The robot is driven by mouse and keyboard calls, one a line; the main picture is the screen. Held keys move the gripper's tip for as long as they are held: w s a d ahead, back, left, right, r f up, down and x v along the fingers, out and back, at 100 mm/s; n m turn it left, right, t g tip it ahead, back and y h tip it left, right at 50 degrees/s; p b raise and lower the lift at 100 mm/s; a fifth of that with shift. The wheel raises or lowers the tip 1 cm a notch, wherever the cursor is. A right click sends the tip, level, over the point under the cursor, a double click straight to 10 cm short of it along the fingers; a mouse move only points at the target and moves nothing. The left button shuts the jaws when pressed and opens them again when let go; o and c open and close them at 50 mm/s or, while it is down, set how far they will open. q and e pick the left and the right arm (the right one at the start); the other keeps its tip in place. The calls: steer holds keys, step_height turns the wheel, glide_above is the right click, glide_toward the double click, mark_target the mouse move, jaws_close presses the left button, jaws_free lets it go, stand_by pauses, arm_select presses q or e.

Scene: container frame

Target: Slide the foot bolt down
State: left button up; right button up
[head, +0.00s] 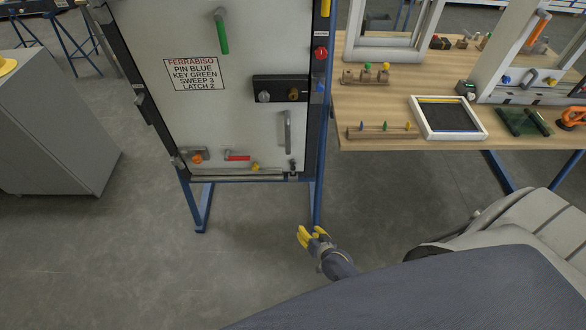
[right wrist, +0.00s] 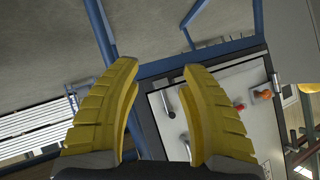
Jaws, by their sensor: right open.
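A pale door panel (head: 250,120) stands upright in a dark frame on blue legs. Along its bottom edge are an orange knob (head: 197,157), a red-gripped lever (head: 238,156), a yellow knob (head: 255,167) and a small dark upright fitting (head: 293,166). I cannot tell for sure which of these is the foot bolt. My right gripper (head: 312,232), with yellow fingers, is open and empty, below and in front of the panel's lower right corner, apart from it. In the right wrist view its spread fingers (right wrist: 160,72) have the panel (right wrist: 210,100) beyond them. My left gripper is out of view.
The panel also carries a green-gripped lever (head: 222,35), a lock plate (head: 281,93), a grey pull handle (head: 287,132) and a printed sign (head: 194,75). A wooden table (head: 385,104) with parts stands right. A grey cabinet (head: 50,125) is left. Floor before the panel is clear.

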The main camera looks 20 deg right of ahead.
mark_target(294, 169)
steer(key=w+d+r+m+t+h, duration=0.1)
steer(key=w+d+r+m+t, duration=0.1)
steer(key=w+r+m, duration=0.35)
steer(key=w+d+r+m+t, duration=0.1)
steer(key=w+r+m+t, duration=0.15)
steer(key=r, duration=0.65)
steer(key=shift+n, duration=0.3)
steer(key=x, duration=1.7)
steer(key=shift+d+f, duration=0.2)
steer(key=shift+f, duration=0.05)
steer(key=shift+w, duration=0.1)
jaws_close()
